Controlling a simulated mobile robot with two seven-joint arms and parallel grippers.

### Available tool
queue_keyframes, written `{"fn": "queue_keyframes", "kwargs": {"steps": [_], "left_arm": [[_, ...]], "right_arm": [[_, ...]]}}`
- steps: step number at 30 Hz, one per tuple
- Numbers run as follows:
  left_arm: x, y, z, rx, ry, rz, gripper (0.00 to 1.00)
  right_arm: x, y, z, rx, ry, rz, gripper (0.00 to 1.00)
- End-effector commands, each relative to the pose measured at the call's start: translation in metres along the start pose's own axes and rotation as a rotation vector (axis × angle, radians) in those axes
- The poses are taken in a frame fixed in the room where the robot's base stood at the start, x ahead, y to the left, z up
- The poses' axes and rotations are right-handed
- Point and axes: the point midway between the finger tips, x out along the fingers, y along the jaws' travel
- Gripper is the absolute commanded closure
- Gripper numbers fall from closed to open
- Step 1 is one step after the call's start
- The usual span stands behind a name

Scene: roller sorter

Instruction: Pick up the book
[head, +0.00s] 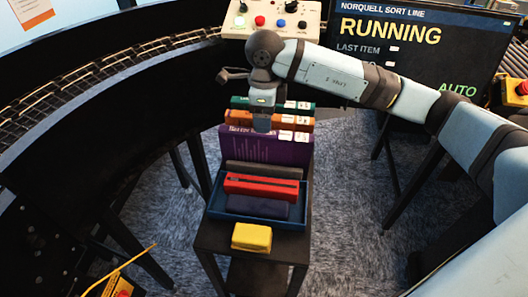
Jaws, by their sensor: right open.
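Three books stand one behind another on a small dark stand (215,236): a purple book (270,150) in front, an orange book (236,117) behind it and a green book (240,102) at the back. White labels show near their right top corners. My right gripper (262,127) is open and points down at the books' top edges, hiding their middle parts. I cannot tell whether it touches any of them. My left gripper is not in view.
In front of the books, a blue tray (216,205) holds a red case (260,186) and dark items. A yellow block (252,237) sits at the stand's front. A control panel (240,28) and a screen (400,45) stand behind; a curved roller conveyor (85,78) runs along the left.

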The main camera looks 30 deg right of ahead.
Motion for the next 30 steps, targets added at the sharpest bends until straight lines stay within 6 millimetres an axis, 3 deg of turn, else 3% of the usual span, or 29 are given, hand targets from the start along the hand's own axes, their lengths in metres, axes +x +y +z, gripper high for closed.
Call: {"fn": "queue_keyframes", "kwargs": {"steps": [11,19,26,30], "left_arm": [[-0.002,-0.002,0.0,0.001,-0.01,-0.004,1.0],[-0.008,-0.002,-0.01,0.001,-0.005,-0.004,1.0],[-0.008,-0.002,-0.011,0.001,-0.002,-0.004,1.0],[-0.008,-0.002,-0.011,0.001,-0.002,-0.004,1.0]], "right_arm": [[0.03,0.001,-0.002,0.0,0.0,0.002,0.36],[0.068,0.001,-0.004,-0.001,-0.001,0.002,0.36],[0.072,0.001,-0.004,-0.001,-0.002,0.001,0.36],[0.072,0.001,-0.004,-0.001,-0.002,0.001,0.64]]}}
